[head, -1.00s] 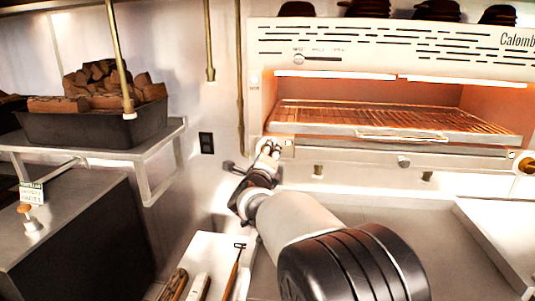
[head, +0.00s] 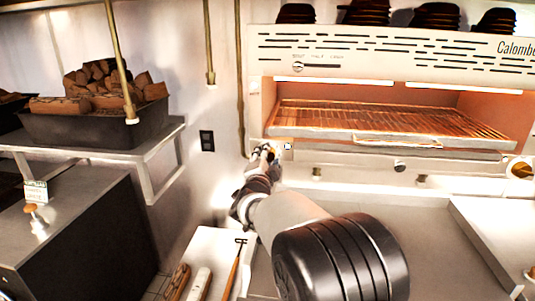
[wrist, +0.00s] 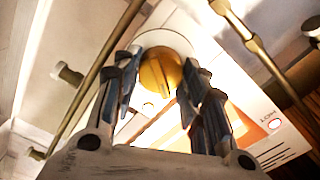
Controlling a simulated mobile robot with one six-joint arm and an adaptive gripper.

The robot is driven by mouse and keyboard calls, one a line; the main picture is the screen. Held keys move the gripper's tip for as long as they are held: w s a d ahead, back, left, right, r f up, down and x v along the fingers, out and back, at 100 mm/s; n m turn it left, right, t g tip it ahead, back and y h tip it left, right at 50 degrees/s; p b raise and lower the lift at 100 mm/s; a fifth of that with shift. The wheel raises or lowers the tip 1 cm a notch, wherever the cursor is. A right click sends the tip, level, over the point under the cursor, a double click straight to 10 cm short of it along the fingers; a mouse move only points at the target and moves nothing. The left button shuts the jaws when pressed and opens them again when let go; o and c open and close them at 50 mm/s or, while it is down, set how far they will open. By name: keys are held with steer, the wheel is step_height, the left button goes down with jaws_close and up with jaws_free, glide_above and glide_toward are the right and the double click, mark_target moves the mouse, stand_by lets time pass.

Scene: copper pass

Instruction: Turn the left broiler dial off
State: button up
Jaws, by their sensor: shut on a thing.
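The left broiler dial (wrist: 160,75) is a round brass knob with a raised ridge, on a pale round plate at the broiler's lower left corner. In the wrist view my gripper (wrist: 160,88) has one dark finger on each side of the knob, shut on it. In the head view my gripper (head: 265,152) reaches the broiler's lower left corner and mostly hides the dial; a bit of brass shows between the fingers. The broiler (head: 400,60) has a glowing rack inside. The dial's setting is not readable.
A second brass dial (head: 520,168) sits at the broiler's right end. A wire rack (head: 400,118) fills the opening. A tray with tools (head: 215,255) lies below left. A shelf with a dark bin of wood chunks (head: 85,125) stands left. Brass pipes (head: 240,80) run down the wall.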

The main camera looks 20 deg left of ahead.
steer(key=shift+r+n+p, duration=0.2)
steer(key=shift+n+p, duration=1.55)
steer(key=shift+n, duration=1.55)
steer(key=shift+a, duration=0.1)
steer(key=shift+n, duration=0.3)
steer(key=o, duration=1.1)
steer(key=shift+f, duration=0.1)
steer(key=shift+c, duration=0.2)
steer(key=v, duration=1.2)
